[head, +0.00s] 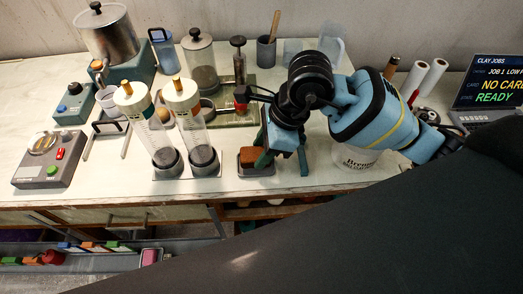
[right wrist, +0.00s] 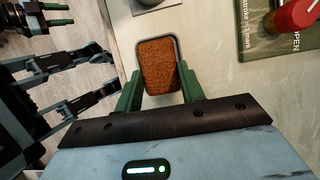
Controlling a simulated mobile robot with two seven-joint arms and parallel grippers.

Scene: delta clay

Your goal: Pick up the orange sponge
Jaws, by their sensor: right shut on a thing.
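The sponge (head: 249,156) looks brown-orange and sits in a small dark tray (head: 258,171) near the table's front edge. In the right wrist view, the sponge (right wrist: 160,68) lies between the green fingers of my right gripper (right wrist: 160,88), with the tray's grey rim around its far end. My right gripper (head: 280,158) reaches down from above and is shut on the sponge. I cannot tell whether the sponge is clear of the tray floor. Dark jointed links and green finger-like parts at the left of the right wrist view may be my left gripper (right wrist: 58,15); its jaws are unclear.
Two tall clear cylinders (head: 193,128) stand left of the tray. Behind it is a green base plate (head: 235,114) with a red-knobbed device. A white tub (head: 354,160) stands close on the right. A laptop (head: 490,85) is at the far right.

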